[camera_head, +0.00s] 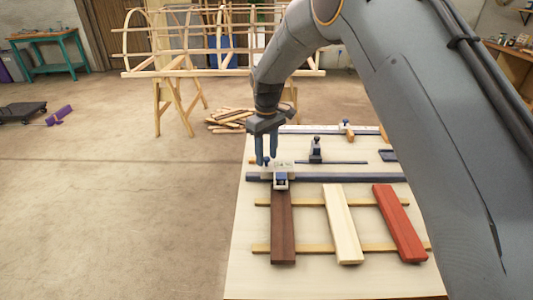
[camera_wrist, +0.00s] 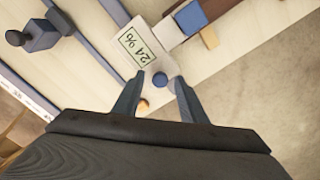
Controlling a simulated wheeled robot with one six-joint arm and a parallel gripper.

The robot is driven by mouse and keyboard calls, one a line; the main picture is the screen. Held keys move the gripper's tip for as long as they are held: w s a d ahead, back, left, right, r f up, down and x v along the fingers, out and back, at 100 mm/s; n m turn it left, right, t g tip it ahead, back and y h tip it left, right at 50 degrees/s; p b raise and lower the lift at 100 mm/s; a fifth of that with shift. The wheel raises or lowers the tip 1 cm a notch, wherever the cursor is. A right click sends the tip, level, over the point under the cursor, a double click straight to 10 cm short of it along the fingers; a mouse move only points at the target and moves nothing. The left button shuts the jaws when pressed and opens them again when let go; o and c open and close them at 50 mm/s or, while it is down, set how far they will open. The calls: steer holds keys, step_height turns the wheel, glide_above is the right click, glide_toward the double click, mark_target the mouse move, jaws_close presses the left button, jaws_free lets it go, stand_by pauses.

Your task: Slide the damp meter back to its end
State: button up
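The damp meter (camera_head: 281,181) sits on the blue rail (camera_head: 340,177) near its left end, above the top of the dark brown lath (camera_head: 283,230). In the wrist view its white plate (camera_wrist: 134,45) reads 24 %, with a blue block (camera_wrist: 190,17) beside it and a round blue knob (camera_wrist: 160,79). My gripper (camera_head: 266,162) points down at the meter's left side. In the wrist view my gripper (camera_wrist: 159,77) is open, with the knob between its fingertips and small gaps showing on both sides. How deep the fingers reach around the knob is unclear.
A pale lath (camera_head: 342,225) and a red lath (camera_head: 399,222) lie to the right on two wooden strips. Behind the rail stand a dark blue upright tool (camera_head: 316,150) and a longer bar (camera_head: 320,131).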

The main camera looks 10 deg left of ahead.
jaws_close()
steer(key=shift+d, duration=0.1)
steer(key=w+d+b, duration=0.1)
steer(key=w+d, duration=0.2)
steer(key=d, duration=1.2)
steer(key=w+d+b, duration=0.2)
steer(key=w+d, duration=0.2)
steer(key=d, duration=1.2)
steer(key=w+d+b, duration=0.2)
steer(key=w+d, duration=0.2)
steer(key=d, duration=1.1)
steer(key=shift+w+d, duration=0.1)
steer(key=shift+d, duration=0.25)
steer(key=shift+d, duration=0.15)
jaws_free()
steer(key=shift+d, duration=0.15)
steer(key=shift+a, duration=0.2)
